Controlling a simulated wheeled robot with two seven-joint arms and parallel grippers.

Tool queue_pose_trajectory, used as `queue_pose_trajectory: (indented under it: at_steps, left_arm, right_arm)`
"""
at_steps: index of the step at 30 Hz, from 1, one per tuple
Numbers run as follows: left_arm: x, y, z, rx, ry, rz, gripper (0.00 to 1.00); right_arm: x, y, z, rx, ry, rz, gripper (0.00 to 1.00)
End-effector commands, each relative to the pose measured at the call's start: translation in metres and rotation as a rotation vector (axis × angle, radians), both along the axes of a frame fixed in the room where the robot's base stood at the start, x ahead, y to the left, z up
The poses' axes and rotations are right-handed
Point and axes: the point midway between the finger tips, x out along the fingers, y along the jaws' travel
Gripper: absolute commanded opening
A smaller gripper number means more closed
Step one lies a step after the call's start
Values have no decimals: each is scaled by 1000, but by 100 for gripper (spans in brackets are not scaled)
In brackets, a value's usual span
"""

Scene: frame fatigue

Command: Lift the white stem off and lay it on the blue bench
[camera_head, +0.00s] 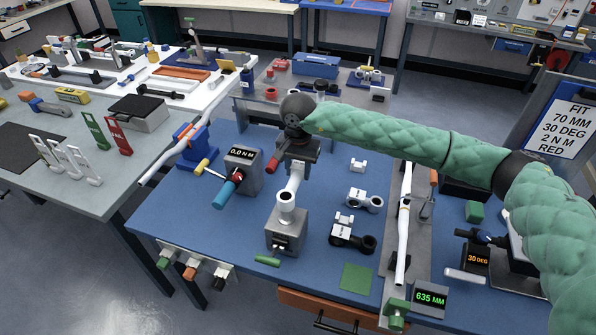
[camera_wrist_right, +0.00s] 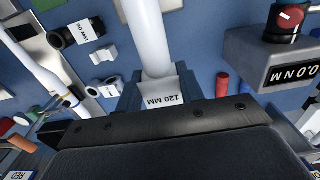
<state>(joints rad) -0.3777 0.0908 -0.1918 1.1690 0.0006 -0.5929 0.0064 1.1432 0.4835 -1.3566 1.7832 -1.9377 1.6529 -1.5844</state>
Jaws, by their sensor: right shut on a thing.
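My right gripper (camera_head: 297,152) is shut on the white stem (camera_head: 292,188) above the middle of the blue bench (camera_head: 325,265). The stem's ring end, with a dark opening, points toward the front of the bench. In the right wrist view the stem (camera_wrist_right: 148,40) runs away from the gripper as a white tube, with a "120 MM" label (camera_wrist_right: 165,92) near the jaws. A grey block (camera_head: 286,232) stands just below the ring end; whether they touch is unclear. The fingertips are mostly hidden. My left gripper is not in view.
A grey torque box (camera_head: 243,165) reading 0.0 N M stands left of the stem. A white-labelled stem (camera_head: 364,200) and a black stem (camera_head: 352,234) lie to the right. The bench's front left is fairly clear.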

Motion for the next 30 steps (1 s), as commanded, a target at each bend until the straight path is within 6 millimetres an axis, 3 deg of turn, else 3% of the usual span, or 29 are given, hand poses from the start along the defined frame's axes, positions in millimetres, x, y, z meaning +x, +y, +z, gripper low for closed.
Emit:
queue_pose_trajectory:
  at_steps: [13, 30]
  left_arm:
    - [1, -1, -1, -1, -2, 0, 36]
    - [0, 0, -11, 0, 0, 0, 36]
  right_arm:
    - [0, 0, 5, 1, -1, 0, 10]
    - [0, 0, 39, 1, -1, 0, 10]
